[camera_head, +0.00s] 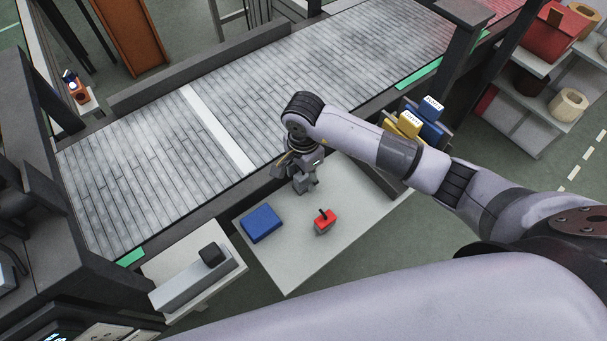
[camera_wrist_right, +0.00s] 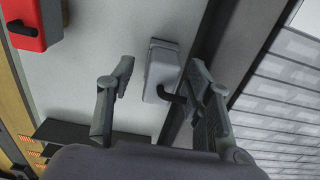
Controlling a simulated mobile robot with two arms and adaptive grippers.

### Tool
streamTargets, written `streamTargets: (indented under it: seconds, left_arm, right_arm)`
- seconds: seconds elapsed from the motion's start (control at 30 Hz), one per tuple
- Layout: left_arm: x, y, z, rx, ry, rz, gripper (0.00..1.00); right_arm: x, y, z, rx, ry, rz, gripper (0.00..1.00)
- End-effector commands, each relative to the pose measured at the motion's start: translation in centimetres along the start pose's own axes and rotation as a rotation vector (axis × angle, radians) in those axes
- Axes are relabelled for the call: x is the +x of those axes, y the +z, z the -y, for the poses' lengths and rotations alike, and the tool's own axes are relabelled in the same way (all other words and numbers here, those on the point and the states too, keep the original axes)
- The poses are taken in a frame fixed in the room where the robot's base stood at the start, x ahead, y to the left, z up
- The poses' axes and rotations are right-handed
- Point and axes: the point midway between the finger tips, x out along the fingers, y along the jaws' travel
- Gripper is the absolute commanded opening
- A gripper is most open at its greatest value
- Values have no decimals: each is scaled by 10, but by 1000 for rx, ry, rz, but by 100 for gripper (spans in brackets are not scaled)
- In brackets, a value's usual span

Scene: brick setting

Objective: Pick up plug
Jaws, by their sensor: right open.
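A small grey block (camera_wrist_right: 160,70) with a black hook-like piece at one end lies on the pale table top (camera_head: 283,270); it looks like the plug. My right gripper (camera_head: 304,184) is over the table's back part. In the wrist view the right gripper (camera_wrist_right: 162,72) is open, with one finger on each side of the grey block; I cannot tell whether they touch it. A red piece with a black stem (camera_head: 325,220) sits nearer the front of the table. It shows in the wrist view as a red block (camera_wrist_right: 36,24). My left gripper is not in view.
A blue box (camera_head: 261,223) lies left of the red piece. The conveyor (camera_head: 140,160) runs behind the table. Yellow and blue bins (camera_head: 418,120) stand at the table's right. A side stand (camera_head: 190,262) holds a black block. The table's front is clear.

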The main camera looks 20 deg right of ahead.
Motion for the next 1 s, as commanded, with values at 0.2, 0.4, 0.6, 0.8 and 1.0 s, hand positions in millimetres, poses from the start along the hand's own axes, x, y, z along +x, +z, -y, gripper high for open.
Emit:
streamTargets:
  seconds: [0.2,0.4,0.6,0.8,1.0]
  left_arm:
    - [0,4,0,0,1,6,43]
    - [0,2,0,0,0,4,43]
    - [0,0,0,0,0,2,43]
    - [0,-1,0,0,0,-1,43]
    - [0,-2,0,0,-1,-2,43]
  right_arm:
    - [2,0,0,0,-1,-1,47]
    - [2,0,0,0,-1,-1,35]
    - [2,0,0,0,-1,-1,22]
    - [2,0,0,1,0,-1,9]
    - [2,0,0,1,0,-1,0]
